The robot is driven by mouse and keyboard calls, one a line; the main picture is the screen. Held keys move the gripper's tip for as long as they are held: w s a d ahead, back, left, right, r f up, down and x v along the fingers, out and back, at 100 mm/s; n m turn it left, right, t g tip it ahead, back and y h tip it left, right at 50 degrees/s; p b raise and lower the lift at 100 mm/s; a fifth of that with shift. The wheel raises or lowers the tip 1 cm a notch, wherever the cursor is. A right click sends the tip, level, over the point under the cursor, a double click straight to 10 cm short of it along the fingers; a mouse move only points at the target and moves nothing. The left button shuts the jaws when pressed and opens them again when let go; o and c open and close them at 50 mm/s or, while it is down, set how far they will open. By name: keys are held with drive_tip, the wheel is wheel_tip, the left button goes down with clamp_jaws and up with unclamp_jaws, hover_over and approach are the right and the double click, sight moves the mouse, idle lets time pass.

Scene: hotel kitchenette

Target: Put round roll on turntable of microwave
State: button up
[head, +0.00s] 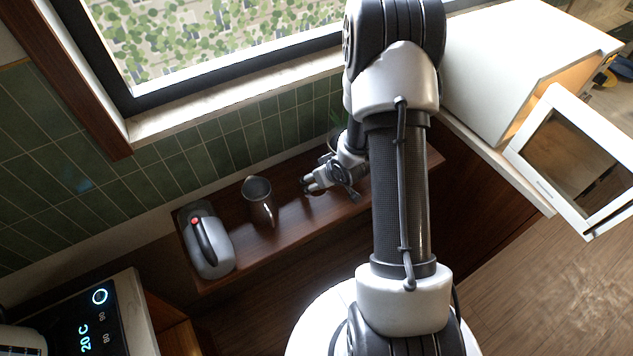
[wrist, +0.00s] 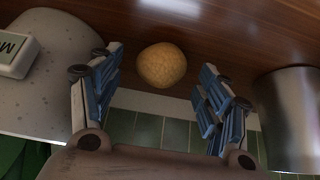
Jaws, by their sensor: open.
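The round roll (wrist: 162,66), golden-brown, lies on the dark wooden shelf in the wrist view. My gripper (wrist: 161,75) is open, with one finger to each side of the roll in the picture and nothing gripped. In the head view my gripper (head: 310,183) is low over the shelf, and I cannot make out the roll there. The white microwave (head: 520,65) stands at upper right on a white counter. Its windowed door (head: 575,165) is swung open and the inside is lit. The turntable is not visible.
A metal cup (head: 259,201) stands left of my gripper on the shelf (head: 285,235); it shows at right in the wrist view (wrist: 292,118). A grey kettle (head: 208,245) stands farther left. A speckled grey object (wrist: 65,75) is close on the wrist view's left. Green tiles back the shelf.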

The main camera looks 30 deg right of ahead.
drive_tip(key=shift+x, duration=0.75)
drive_tip(key=shift+a, duration=0.1)
drive_tip(key=shift+c, duration=0.4)
drive_tip(key=c, duration=1.2)
drive_tip(key=shift+o, duration=0.2)
drive_tip(key=shift+r, duration=0.1)
wheel_tip(320, 180, up, 20)
drive_tip(key=p, duration=1)
drive_tip(key=s+a+f+b, duration=0.2)
drive_tip(key=a+b, duration=0.9)
drive_tip(key=a, duration=0.3)
drive_tip(key=shift+a, duration=0.25)
